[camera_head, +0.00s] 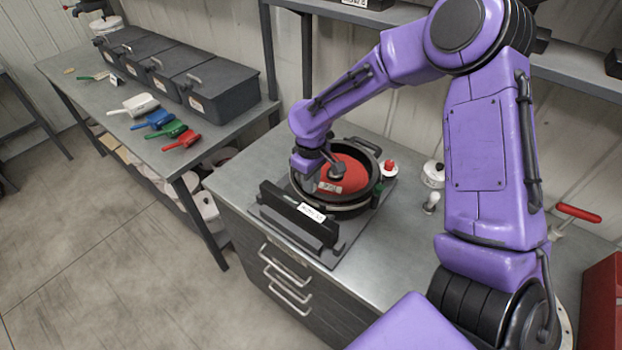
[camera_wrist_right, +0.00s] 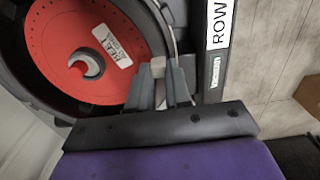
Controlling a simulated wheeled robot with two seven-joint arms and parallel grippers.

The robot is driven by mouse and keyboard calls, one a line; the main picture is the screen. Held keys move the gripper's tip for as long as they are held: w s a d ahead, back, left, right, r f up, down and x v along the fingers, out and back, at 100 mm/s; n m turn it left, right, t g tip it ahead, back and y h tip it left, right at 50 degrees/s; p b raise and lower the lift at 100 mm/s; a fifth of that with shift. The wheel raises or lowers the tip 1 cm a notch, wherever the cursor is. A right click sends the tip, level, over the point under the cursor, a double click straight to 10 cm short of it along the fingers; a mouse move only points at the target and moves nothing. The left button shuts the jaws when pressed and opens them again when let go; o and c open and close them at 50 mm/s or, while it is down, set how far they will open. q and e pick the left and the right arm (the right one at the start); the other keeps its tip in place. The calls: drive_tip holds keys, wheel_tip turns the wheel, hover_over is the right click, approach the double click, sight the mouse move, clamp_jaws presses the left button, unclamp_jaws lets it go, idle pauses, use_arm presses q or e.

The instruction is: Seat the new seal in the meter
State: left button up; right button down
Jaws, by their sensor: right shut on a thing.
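The meter (camera_head: 375,190) is a round black housing on a dark base plate at the front of the grey cabinet top. A red disc with a white label (camera_head: 349,178) lies inside it; the disc also shows in the right wrist view (camera_wrist_right: 62,48). My right gripper (camera_head: 309,182) reaches down at the housing's left inner edge. In the right wrist view its fingers (camera_wrist_right: 160,88) are shut on a small light grey piece (camera_wrist_right: 158,67) beside the disc's rim. I cannot tell whether this piece is part of the seal. My left gripper is not in view.
A black bar with a white label (camera_head: 312,212) stands along the meter's front. A small red-topped item (camera_head: 389,168) and a white jar (camera_head: 432,175) stand to the right. A side bench (camera_head: 85,97) holds dark bins (camera_head: 222,92) and coloured scoops (camera_head: 181,143).

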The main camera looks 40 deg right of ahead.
drive_tip(key=shift+f, duration=0.15)
drive_tip(key=shift+f, duration=0.3)
drive_tip(key=shift+f, duration=0.15)
idle(0.6)
drive_tip(key=shift+f, duration=0.25)
drive_tip(key=shift+f, duration=0.25)
idle(0.3)
drive_tip(key=shift+s+a+f, duration=0.15)
drive_tip(key=shift+s+f, duration=0.2)
drive_tip(key=shift+f, duration=0.1)
idle(1.0)
drive_tip(key=c, duration=1)
unclamp_jaws()
drive_tip(key=shift+d+f, duration=0.15)
drive_tip(key=shift+d, duration=0.1)
